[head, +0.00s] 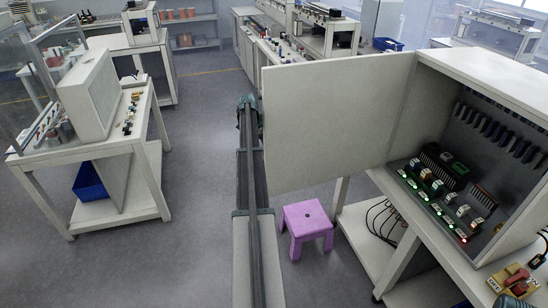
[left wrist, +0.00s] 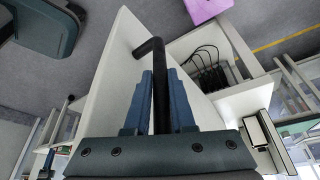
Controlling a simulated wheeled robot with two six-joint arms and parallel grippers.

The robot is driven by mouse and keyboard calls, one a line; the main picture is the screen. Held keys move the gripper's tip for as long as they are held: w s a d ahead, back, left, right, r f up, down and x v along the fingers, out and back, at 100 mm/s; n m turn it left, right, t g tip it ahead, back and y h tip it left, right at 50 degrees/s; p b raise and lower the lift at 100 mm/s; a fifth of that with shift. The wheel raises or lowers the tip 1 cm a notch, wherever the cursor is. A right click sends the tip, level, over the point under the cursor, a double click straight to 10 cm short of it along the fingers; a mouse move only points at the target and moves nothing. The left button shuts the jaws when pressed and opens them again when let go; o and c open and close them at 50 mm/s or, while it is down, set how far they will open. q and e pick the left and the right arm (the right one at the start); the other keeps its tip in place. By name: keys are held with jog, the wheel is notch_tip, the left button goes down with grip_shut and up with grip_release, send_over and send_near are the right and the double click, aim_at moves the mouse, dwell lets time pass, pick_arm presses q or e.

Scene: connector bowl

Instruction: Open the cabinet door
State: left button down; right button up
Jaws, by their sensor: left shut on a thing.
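The white cabinet (head: 493,72) stands on a bench at the right in the head view. Its flat white door (head: 338,120) stands wide open, swung out to the left, and the inside shows. My left gripper (head: 248,104) is at the door's free left edge. In the left wrist view its blue fingers (left wrist: 160,100) are shut on the black bent handle (left wrist: 158,62), which is fixed to the white door (left wrist: 112,80). The handle is hidden behind the door and gripper in the head view. My right gripper is not seen.
Inside the cabinet are several connectors with green and red lights (head: 436,196). A purple stool (head: 306,222) stands on the floor below the door. A white side bench (head: 90,150) stands at the left, with clear floor between it and my arm.

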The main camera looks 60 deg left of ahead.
pick_arm(q)
jog(key=shift+w+a, duration=0.25)
jog(key=shift+a, duration=0.1)
jog(key=c, duration=0.8)
grip_release()
jog(key=shift+w, duration=0.1)
jog(key=shift+o, duration=0.2)
jog(key=shift+r, duration=0.15)
jog(key=p+v, duration=1.2)
jog(key=v, duration=0.1)
jog(key=shift+r+p, duration=0.25)
jog(key=shift+p, duration=0.15)
